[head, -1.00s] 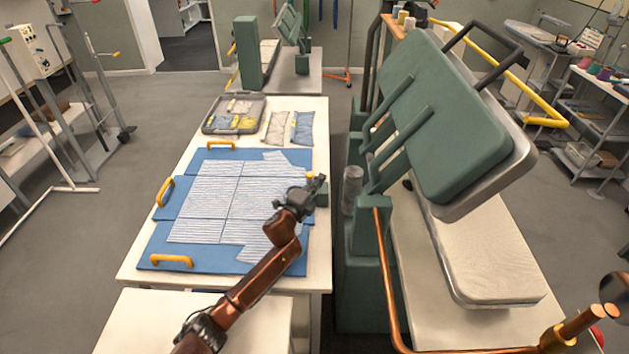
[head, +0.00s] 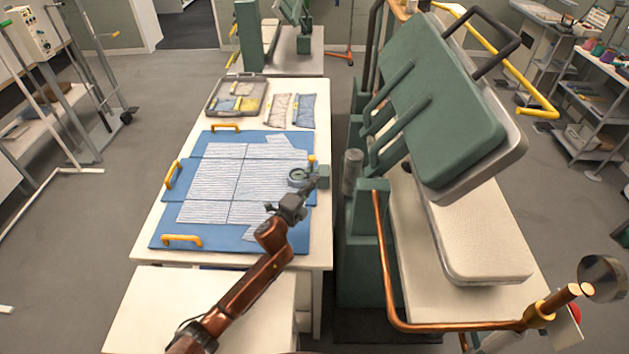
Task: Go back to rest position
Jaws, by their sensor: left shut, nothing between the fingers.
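My left gripper (head: 308,188) shows in the head view at the end of my brown arm, over the right edge of the blue board (head: 158,236). It is shut and empty. Striped fabric pieces (head: 212,180) lie flat on the board. My right gripper is not in view.
A green press (head: 440,110) with its upper plate raised stands to the right of the white table (head: 145,228). A grey tray (head: 210,106) and small fabric packets (head: 304,110) lie at the table's far end. Open floor (head: 95,215) lies to the left.

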